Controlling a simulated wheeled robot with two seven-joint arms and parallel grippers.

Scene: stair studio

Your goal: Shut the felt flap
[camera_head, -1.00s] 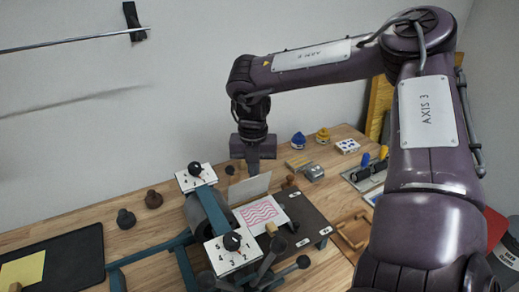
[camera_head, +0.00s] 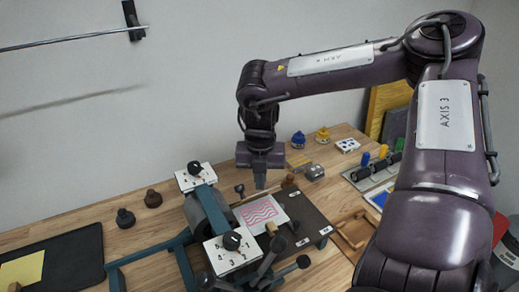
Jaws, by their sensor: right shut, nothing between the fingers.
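The press bed (camera_head: 305,214) is a dark flat board beside the roller (camera_head: 212,210). A pale sheet with pink wavy lines (camera_head: 263,211) lies flat on it. I see no upright panel on the bed now, and I cannot make out the felt flap as a separate piece. My right gripper (camera_head: 260,186) points down over the far edge of the bed, behind the sheet. Its fingers are shut and empty. A small dark knob (camera_head: 240,189) shows just left of the fingers. My left gripper is out of view.
Two numbered dials with black knobs (camera_head: 232,241) flank the roller, and several handles stick out at the front. Ink jars (camera_head: 298,140), a grey metal block (camera_head: 315,173) and a wooden tray (camera_head: 354,231) are to the right. A black mat (camera_head: 72,262) lies left.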

